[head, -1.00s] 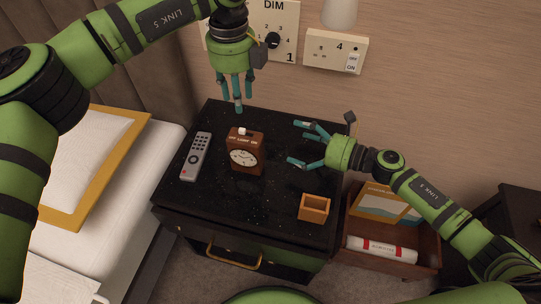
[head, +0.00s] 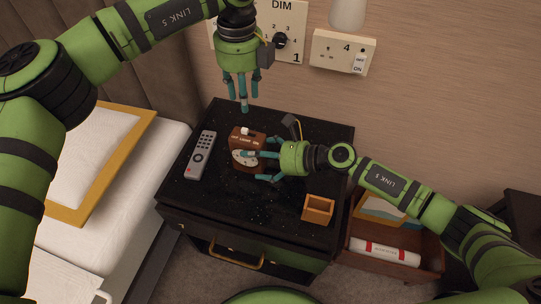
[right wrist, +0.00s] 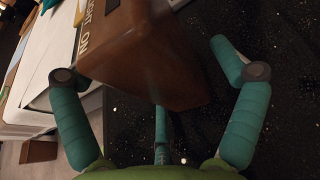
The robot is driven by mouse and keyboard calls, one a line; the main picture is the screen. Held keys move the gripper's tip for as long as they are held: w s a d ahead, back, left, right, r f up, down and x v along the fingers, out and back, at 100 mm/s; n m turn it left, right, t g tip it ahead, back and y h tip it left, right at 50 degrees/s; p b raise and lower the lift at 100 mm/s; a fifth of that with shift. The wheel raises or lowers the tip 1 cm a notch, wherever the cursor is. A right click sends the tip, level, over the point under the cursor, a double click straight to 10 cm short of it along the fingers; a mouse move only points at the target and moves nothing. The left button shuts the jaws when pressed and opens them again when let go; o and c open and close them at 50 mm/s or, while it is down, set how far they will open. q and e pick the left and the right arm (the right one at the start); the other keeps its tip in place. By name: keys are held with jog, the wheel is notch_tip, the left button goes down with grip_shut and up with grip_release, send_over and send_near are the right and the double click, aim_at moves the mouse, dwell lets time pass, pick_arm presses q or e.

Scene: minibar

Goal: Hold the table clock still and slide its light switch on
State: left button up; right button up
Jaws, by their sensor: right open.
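The brown table clock (head: 247,141) stands upright on the black nightstand, its white dial partly hidden by a right finger. Its white light switch (head: 245,130) is on top. In the right wrist view the clock (right wrist: 155,60) is between my spread fingers, with "LIGHT ON" lettering at its upper left edge. My right gripper (head: 264,158) is open around the clock's right side; I cannot tell whether any finger touches it.
A grey remote (head: 201,156) lies left of the clock. A small orange open box (head: 318,209) stands at the front right of the nightstand (head: 215,218). An open drawer (head: 390,262) at right holds a rolled item. The bed is at left.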

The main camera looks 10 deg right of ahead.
jog(key=shift+x, duration=1.1)
